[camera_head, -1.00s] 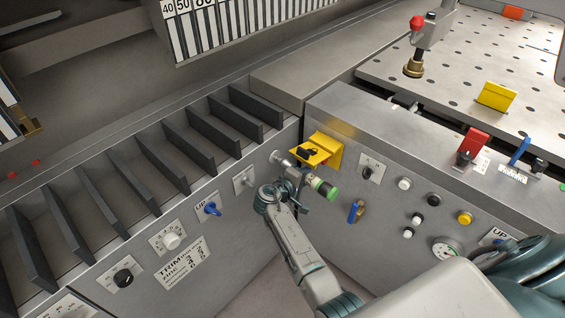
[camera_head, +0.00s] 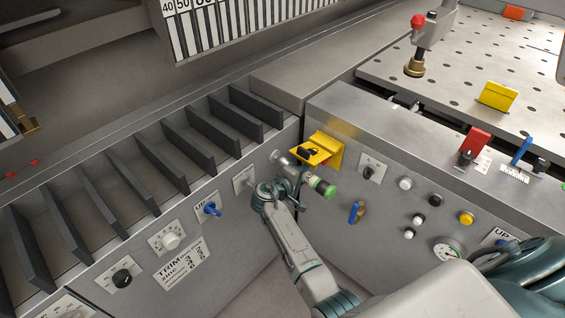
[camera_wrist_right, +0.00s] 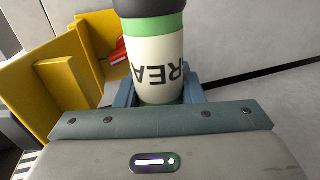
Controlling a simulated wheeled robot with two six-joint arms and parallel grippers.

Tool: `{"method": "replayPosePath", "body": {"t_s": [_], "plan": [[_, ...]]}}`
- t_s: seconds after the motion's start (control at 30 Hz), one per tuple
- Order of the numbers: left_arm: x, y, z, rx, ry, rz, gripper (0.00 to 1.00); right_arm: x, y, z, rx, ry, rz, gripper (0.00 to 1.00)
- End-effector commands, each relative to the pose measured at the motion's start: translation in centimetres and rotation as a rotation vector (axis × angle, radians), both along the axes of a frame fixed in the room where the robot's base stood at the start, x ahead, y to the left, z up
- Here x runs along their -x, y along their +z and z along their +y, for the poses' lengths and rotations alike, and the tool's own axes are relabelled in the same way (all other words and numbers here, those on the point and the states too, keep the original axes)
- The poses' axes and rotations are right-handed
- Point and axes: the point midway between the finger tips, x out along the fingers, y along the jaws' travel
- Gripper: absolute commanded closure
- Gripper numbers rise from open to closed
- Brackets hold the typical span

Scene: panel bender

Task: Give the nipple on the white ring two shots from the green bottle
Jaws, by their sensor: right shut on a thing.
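My right gripper (camera_head: 298,180) is shut on the green bottle (camera_head: 323,188), in front of the grey machine panel. The bottle lies tilted in the head view, its green end pointing down and right. In the right wrist view the bottle (camera_wrist_right: 160,68) has a cream body with dark upside-down letters, a green band and a dark top; the fingers close around its lower part. A small round metal fitting (camera_head: 276,157) sticks out of the panel just up and left of the gripper. I cannot make out a white ring or a nipple. My left gripper is not in view.
A yellow bracket (camera_head: 325,150) with a black knob juts from the panel just above the bottle. Dark fins (camera_head: 188,146) line the machine bed above left.

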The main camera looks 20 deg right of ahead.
Motion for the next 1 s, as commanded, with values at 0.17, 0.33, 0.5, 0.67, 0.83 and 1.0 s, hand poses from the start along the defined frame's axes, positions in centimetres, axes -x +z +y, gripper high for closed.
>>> {"method": "replayPosePath", "body": {"t_s": [0.17,0.33,0.5,0.67,0.83,1.0], "plan": [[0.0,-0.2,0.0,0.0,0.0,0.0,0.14,-0.3,0.0,0.1,0.001,0.0,-0.001,0.93],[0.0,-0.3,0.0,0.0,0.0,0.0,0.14,-0.4,0.1,0.2,0.001,0.0,0.0,0.93],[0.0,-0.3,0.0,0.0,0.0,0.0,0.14,-0.4,0.1,0.2,0.001,0.001,-0.001,0.93],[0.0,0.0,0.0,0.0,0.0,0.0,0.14,-0.1,0.1,0.0,0.001,0.001,-0.001,0.93],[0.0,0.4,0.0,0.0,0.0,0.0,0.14,0.5,0.1,-0.2,0.001,0.0,0.0,0.93],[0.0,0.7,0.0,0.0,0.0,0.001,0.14,1.1,0.2,-0.5,0.001,0.0,-0.001,0.93]]}}
